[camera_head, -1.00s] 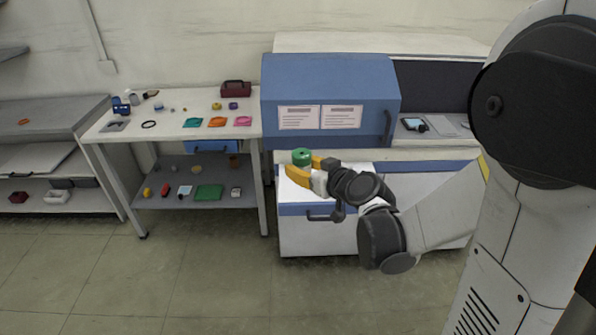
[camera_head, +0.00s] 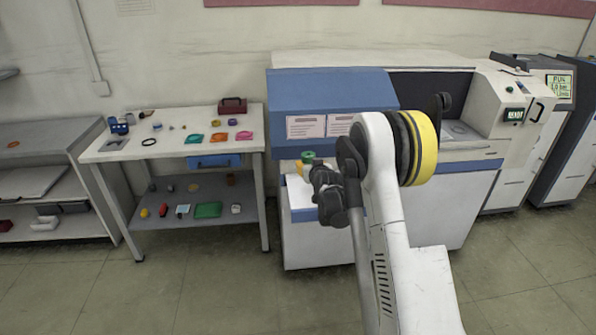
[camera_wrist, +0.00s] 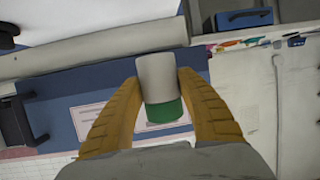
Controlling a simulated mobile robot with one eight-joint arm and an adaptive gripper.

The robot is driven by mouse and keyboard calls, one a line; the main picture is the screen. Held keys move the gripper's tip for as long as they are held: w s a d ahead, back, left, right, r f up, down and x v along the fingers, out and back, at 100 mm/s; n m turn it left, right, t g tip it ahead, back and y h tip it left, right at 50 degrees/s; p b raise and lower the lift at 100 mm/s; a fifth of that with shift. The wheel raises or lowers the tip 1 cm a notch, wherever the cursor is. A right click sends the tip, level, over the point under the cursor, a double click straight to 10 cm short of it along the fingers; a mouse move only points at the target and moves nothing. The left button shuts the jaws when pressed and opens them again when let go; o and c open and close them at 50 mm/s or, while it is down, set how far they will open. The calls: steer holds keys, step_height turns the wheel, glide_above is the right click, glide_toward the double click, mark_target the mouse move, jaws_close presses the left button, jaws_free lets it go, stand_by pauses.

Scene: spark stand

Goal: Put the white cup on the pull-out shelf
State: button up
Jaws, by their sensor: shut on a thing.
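The white cup (camera_wrist: 157,72) is between the two yellow fingers of my gripper (camera_wrist: 159,84) in the wrist view. One end of it is green (camera_wrist: 165,111). In the head view the green end (camera_head: 308,157) is on top, and my wrist mostly hides the white part. My gripper (camera_head: 309,168) is shut on the cup. A white surface with a blue front (camera_head: 299,196), apparently the pull-out shelf, juts from the machine below the blue hood. The cup appears above it; I cannot tell the gap. My arm hides its right part.
The blue hood (camera_head: 333,88) stands close behind the gripper. A white table (camera_head: 106,150) with small objects and a blue drawer (camera_head: 213,161) is at the left. A grey shelf unit (camera_head: 50,140) is farther left. Floor in front is clear.

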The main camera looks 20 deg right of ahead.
steer(key=w+d+f+m+h, duration=0.1)
steer(key=w+d+f, duration=0.2)
steer(key=w+d, duration=0.1)
steer(key=b, duration=0.4)
glide_above(312, 190)
steer(key=shift+w+d+f, duration=0.1)
steer(key=shift+f, duration=3.55)
steer(key=shift+f, duration=0.6)
steer(key=o, duration=1.2)
steer(key=shift+o, duration=0.2)
